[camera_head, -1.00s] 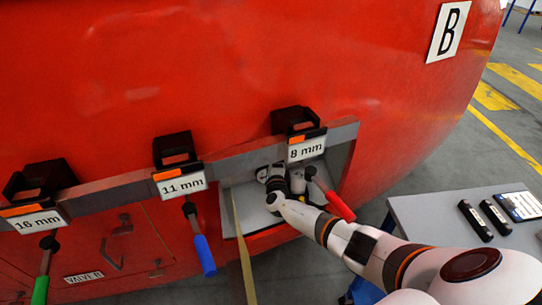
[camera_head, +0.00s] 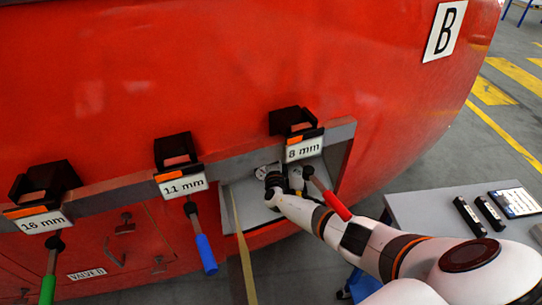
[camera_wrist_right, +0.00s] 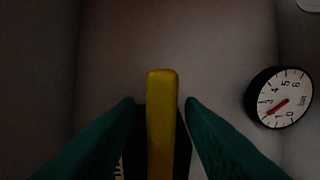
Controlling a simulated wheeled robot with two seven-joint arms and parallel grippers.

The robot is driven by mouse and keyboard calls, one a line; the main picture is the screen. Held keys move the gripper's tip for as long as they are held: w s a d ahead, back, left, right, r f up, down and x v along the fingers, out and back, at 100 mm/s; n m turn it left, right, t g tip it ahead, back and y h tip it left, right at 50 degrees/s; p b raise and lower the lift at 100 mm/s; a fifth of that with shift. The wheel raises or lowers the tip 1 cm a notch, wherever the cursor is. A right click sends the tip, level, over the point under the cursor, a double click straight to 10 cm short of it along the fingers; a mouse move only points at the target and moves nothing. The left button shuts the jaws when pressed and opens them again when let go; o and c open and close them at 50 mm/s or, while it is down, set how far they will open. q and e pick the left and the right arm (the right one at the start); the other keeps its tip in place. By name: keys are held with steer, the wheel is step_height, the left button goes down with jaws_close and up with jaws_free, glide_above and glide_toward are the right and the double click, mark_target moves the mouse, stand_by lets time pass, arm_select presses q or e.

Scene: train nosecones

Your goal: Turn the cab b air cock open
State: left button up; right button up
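The air cock's yellow handle (camera_wrist_right: 162,120) stands upright in the middle of the right wrist view, inside a dim grey recess. My right gripper (camera_wrist_right: 161,104) is open, with one dark green finger on each side of the handle and a narrow gap visible beside each fingertip. A round gauge (camera_wrist_right: 279,97) is to the right, its red needle pointing to the low end of the scale. In the head view, my right gripper (camera_head: 274,181) is in the recess below the 8 mm holder; the wrist hides the handle there. My left gripper is not in view.
Holders for 8 mm (camera_head: 292,121), 11 mm (camera_head: 175,151) and 16 mm (camera_head: 43,182) line the red nosecone (camera_head: 220,70). Red (camera_head: 331,198), blue (camera_head: 205,250) and green (camera_head: 48,286) tool handles hang below them. A grey table (camera_head: 416,210) stands at the right.

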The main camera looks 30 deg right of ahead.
steer(key=p+v, duration=0.2)
steer(key=v, duration=1)
stand_by(0.5)
steer(key=s+f+m+g+y+b, duration=0.15)
steer(key=s+f+m+g, duration=0.35)
steer(key=s+f+m, duration=0.7)
steer(key=s+f+m+g+y+p, duration=0.15)
steer(key=s+f+m+g, duration=0.5)
steer(key=f, duration=0.95)
steer(key=s+a+f+m+g+y, duration=0.1)
steer(key=s+a+f+m, duration=0.2)
steer(key=s+m, duration=0.6)
steer(key=s+a+f+m+g+y+b, duration=0.1)
steer(key=s+a+f+m, duration=0.3)
steer(key=s+m, duration=0.5)
steer(key=s+a+f+m+g+y+b, duration=0.1)
steer(key=s+a+f+m, duration=0.3)
steer(key=s+m, duration=0.6)
steer(key=s+f+y, duration=0.1)
steer(key=s+f, duration=0.1)
steer(key=s, duration=0.1)
steer(key=shift+g+y, duration=0.35)
steer(key=shift+y, duration=0.05)
